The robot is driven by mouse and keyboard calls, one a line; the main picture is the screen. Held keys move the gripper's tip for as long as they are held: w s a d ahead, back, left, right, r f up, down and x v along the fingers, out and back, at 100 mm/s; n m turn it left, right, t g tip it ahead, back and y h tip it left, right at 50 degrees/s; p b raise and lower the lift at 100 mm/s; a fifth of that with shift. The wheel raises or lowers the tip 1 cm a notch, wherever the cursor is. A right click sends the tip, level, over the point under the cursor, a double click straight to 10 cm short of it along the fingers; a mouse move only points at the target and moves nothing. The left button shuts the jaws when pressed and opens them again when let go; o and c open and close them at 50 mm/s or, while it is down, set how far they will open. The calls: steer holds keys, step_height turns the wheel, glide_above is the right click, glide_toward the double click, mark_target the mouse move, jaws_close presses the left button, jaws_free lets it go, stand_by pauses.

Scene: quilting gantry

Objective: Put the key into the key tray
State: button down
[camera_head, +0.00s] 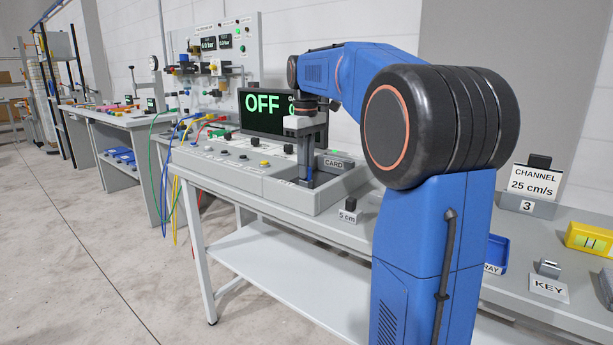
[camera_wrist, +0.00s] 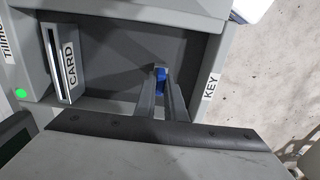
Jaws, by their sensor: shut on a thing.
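My gripper (camera_head: 306,180) points down into the recessed right part of the grey console. In the wrist view my gripper (camera_wrist: 162,80) has its fingers close together on a small blue piece (camera_wrist: 160,86), which appears to be the key; its lower part is hidden. A KEY label (camera_wrist: 212,87) is on the console edge beside it. On the bench at right, my arm partly covers a blue tray (camera_head: 497,252) with a label ending in "RAY". I cannot tell whether the key is seated in the console.
A CARD slot block (camera_wrist: 62,65) stands beside the gripper in the recess. The display (camera_head: 268,112) reads OFF. A 5 cm block (camera_head: 349,207) stands on the bench front. A metal holder (camera_head: 548,267) with a KEY sign and a yellow level (camera_head: 590,239) lie at right.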

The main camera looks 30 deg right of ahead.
steer(key=shift+r, duration=0.25)
steer(key=shift+r, duration=0.35)
steer(key=shift+r, duration=0.6)
steer(key=shift+r, duration=0.6)
